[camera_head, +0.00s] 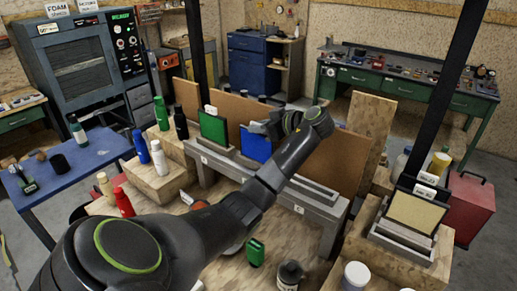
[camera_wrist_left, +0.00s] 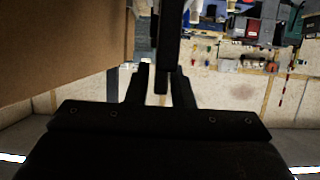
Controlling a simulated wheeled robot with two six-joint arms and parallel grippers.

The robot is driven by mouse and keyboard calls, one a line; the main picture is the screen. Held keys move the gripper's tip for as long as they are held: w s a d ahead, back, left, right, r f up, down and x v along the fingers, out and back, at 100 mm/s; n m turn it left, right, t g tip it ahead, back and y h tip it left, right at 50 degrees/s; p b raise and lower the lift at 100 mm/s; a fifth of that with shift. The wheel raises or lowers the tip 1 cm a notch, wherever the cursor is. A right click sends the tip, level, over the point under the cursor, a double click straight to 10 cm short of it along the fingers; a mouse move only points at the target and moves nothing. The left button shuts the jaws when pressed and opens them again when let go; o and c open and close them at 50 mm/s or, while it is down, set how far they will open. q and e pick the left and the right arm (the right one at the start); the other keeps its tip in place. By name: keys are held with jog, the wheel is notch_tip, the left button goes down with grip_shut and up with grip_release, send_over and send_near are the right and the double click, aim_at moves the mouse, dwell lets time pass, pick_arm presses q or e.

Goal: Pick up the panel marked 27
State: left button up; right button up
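Several upright panels stand in grey slotted racks. A green panel (camera_head: 212,129) with a white tag on top is at the left of the long rack (camera_head: 308,196). A blue panel (camera_head: 256,146) stands to its right, partly behind my arm. A tan panel (camera_head: 414,212) with a white tag stands in a separate rack at the right. I cannot read 27 on any tag. My left gripper (camera_head: 262,128) is at the top of the blue panel. In the left wrist view its fingers (camera_wrist_left: 163,85) stand apart on either side of a dark upright edge. My right gripper is out of view.
A brown board (camera_head: 347,160) stands behind the long rack, and a brown surface (camera_wrist_left: 60,45) fills the wrist view's left side. Black posts (camera_head: 444,90) rise beside the racks. Bottles, including a red one (camera_head: 124,202), and a green container (camera_head: 255,252) stand nearby.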

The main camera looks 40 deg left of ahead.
pick_arm(q)
jog(key=shift+c, duration=1.1)
jog(key=shift+s+a, duration=0.1)
jog(key=shift+a, duration=0.15)
grip_shut()
jog(key=shift+f, duration=0.1)
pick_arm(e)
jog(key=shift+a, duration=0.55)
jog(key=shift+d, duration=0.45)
